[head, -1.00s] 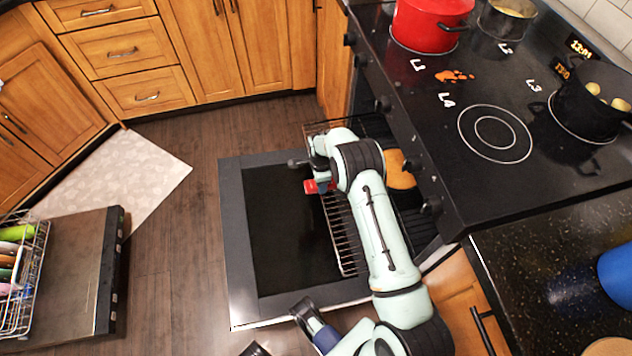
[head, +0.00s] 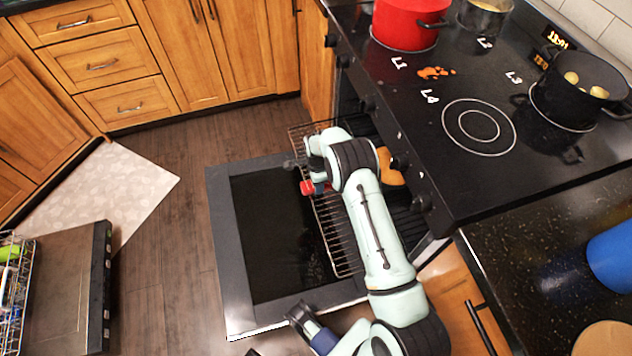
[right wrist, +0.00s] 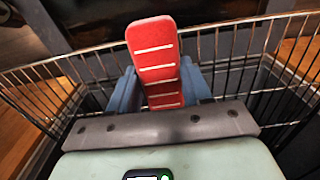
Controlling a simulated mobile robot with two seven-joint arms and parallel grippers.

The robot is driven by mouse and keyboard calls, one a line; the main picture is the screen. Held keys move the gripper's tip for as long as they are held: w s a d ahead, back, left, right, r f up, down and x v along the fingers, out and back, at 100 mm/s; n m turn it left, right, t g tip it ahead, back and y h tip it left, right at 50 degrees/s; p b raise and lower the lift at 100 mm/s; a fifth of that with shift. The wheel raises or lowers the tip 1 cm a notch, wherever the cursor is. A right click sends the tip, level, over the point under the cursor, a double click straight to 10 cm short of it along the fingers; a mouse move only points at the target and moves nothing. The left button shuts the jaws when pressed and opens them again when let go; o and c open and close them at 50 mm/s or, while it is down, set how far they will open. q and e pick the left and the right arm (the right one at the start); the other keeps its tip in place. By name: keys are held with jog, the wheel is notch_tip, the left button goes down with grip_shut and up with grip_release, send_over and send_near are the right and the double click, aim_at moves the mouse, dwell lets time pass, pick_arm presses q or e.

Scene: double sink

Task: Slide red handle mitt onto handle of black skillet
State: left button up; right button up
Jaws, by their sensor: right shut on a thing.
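My right gripper (right wrist: 160,84) is shut on the red handle mitt (right wrist: 152,45), a flat red piece with white stripes. Its blue fingers flank the mitt's lower part, and the mitt's free end points away from the wrist. In the head view the mitt (head: 307,188) is a small red patch below the gripper's wrist, over the open oven door and beside the pulled-out rack. I cannot make out the black skillet or its handle for certain. An orange-brown round thing (head: 389,168) shows in the oven behind my right arm.
The oven door (head: 250,290) is down, with the wire rack (head: 336,240) out over it. The black stovetop (head: 430,115) holds a red pot (head: 405,25) and a dark pot (head: 578,95) with yellowish food. An open dishwasher door (head: 70,290) lies at the left. The floor between is clear.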

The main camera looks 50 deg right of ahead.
jog(key=w+a+b, duration=0.1)
jog(key=w+a, duration=0.2)
jog(key=a, duration=0.3)
jog(key=w+a+b, duration=0.2)
jog(key=w+a, duration=0.1)
jog(key=a, duration=0.4)
jog(key=shift+w, duration=0.35)
dwell(1.1)
jog(key=shift+a+f, duration=0.1)
dwell(0.3)
